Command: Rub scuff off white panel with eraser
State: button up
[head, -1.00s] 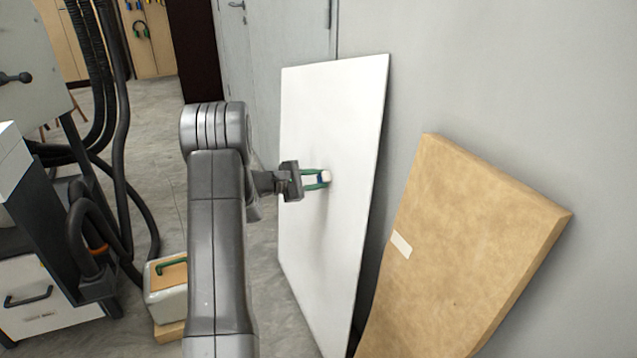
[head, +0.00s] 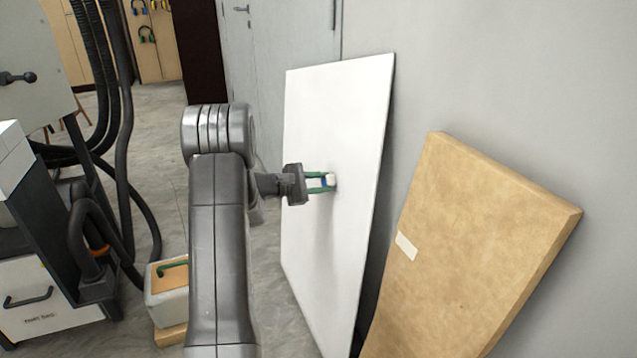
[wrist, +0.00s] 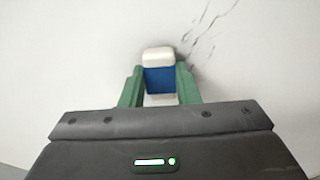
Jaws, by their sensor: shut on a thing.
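The white panel (head: 335,120) leans against the grey wall. My gripper (head: 326,181) is in front of the middle of the panel, its green fingers shut on the eraser (head: 331,180). In the wrist view the eraser (wrist: 158,75) is white with a blue sleeve, held between the two green fingertips (wrist: 159,82). Its white end is at the panel face; whether it presses on it I cannot tell for sure. The dark scuff (wrist: 200,37) shows as thin streaks on the panel, up and right of the eraser. I cannot make out the scuff in the head view.
A large tan wrapped board (head: 470,240) with a pale label leans to the right of the panel. A machine with black hoses (head: 112,130) stands at the left. A small box with a green handle (head: 168,292) sits on the floor near my arm.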

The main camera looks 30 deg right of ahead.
aim_at(349, 204)
jog(key=shift+s+a+f+b, duration=0.15)
jog(key=shift+s+b, duration=0.55)
jog(key=shift+s, duration=0.7)
jog(key=shift+s+a+r+b, duration=0.1)
jog(key=shift+s+b, duration=0.6)
jog(key=shift+s, duration=0.7)
jog(key=shift+s+a+b, duration=0.2)
jog(key=shift+s, duration=1)
jog(key=shift+s+a+b, duration=0.15)
jog(key=shift+s, duration=1)
jog(key=shift+f, duration=0.4)
jog(key=shift+w+d+f, duration=0.1)
jog(key=shift+w+d, duration=0.15)
jog(key=shift+w, duration=1.75)
jog(key=shift+w+d, duration=0.2)
jog(key=shift+w, duration=1.75)
jog(key=shift+w+d+f, duration=0.1)
jog(key=shift+w+d, duration=0.15)
jog(key=shift+w, duration=1.75)
jog(key=shift+s+a+r, duration=0.1)
jog(key=shift+s+a, duration=0.2)
jog(key=shift+s, duration=1.7)
jog(key=shift+s+a, duration=0.25)
jog(key=shift+s, duration=1.75)
jog(key=shift+s+a+r, duration=0.1)
jog(key=shift+s+a, duration=0.2)
jog(key=shift+s, duration=1.7)
